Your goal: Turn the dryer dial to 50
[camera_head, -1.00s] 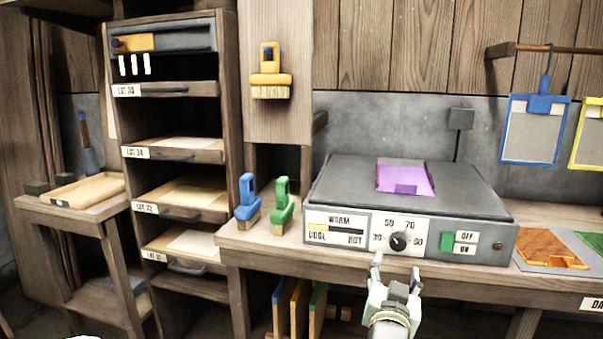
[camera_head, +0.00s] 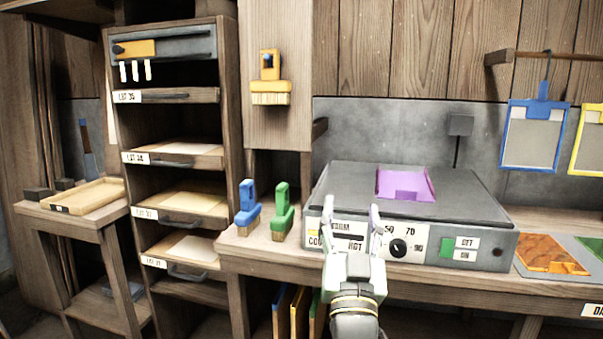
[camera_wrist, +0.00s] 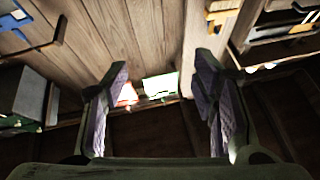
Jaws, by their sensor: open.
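The dryer (camera_head: 345,177) is a grey flat-topped box on the bench in the head view. Its small black dial (camera_head: 398,249) is on the front panel, with 50, 70 and 90 visible around it. The dial's pointer is too small to read surely. My gripper (camera_head: 351,222) is open and empty, with its fingers pointing up in front of the WARM/COOL/HOT gauge (camera_head: 349,240), left of the dial. The fingers partly cover the gauge and the dial's left label. In the wrist view the open fingers (camera_wrist: 162,75) have nothing between them that I can see held.
A green ON/OFF switch (camera_head: 446,248) is right of the dial. A purple piece (camera_head: 405,181) lies on the dryer top. Blue (camera_head: 247,208) and green (camera_head: 283,209) brushes stand left of the dryer. The bench edge (camera_head: 440,275) runs below the panel.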

